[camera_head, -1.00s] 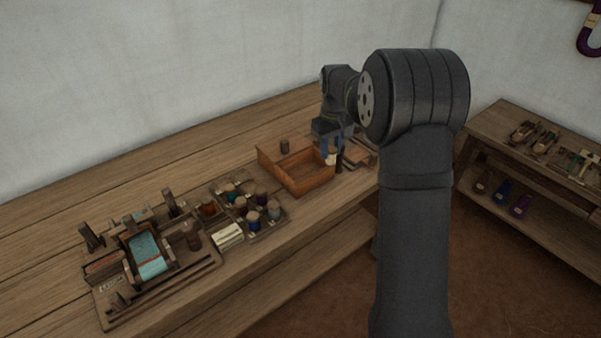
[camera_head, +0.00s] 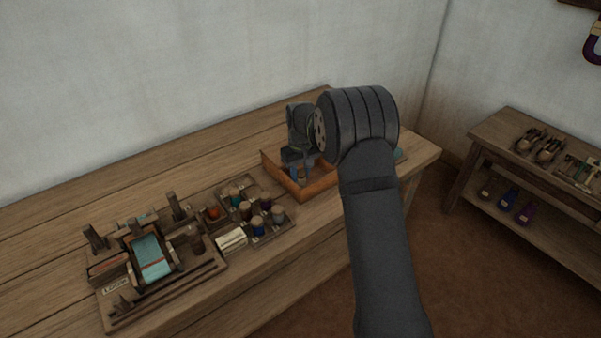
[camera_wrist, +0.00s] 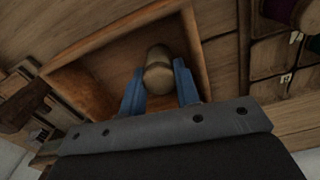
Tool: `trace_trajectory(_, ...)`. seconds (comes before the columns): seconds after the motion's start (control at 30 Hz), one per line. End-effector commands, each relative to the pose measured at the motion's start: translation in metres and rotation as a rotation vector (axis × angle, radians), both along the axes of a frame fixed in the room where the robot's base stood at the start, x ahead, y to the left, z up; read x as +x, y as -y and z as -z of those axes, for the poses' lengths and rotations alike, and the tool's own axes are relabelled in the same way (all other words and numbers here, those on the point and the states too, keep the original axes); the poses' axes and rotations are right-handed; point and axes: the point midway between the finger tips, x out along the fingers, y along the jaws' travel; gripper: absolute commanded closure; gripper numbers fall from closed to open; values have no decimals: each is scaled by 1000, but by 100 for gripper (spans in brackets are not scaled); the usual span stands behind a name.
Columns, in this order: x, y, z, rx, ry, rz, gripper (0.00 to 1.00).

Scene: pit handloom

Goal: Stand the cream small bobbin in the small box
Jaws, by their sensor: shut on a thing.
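The small box (camera_head: 317,188) is an open wooden tray on the bench, and its rim and walls also show in the wrist view (camera_wrist: 199,50). My gripper (camera_head: 300,172) is over the box. In the wrist view my gripper (camera_wrist: 159,88) has its blue fingers shut on the cream small bobbin (camera_wrist: 158,56), with the box's inside behind it. The bobbin's wooden end faces the wrist camera. I cannot tell whether its lower end touches the box floor. In the head view the bobbin is small and mostly hidden by the fingers.
A rack of several coloured bobbins (camera_head: 257,214) stands left of the box. A small loom (camera_head: 150,258) sits further left, with a pale bundle (camera_head: 231,239) between. A side table (camera_head: 545,160) with tools stands at the right. The bench behind the box is clear.

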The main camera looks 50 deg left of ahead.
Motion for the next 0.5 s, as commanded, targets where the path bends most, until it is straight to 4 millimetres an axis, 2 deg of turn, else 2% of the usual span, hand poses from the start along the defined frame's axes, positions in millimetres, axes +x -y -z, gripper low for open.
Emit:
trace_trajectory(0.3,0,0,3,0,0,0,92)
trace_trajectory(0.33,0,0,3,1,0,0,67)
trace_trajectory(0.37,0,0,3,1,0,0,62)
trace_trajectory(0.5,0,0,2,1,0,0,62)
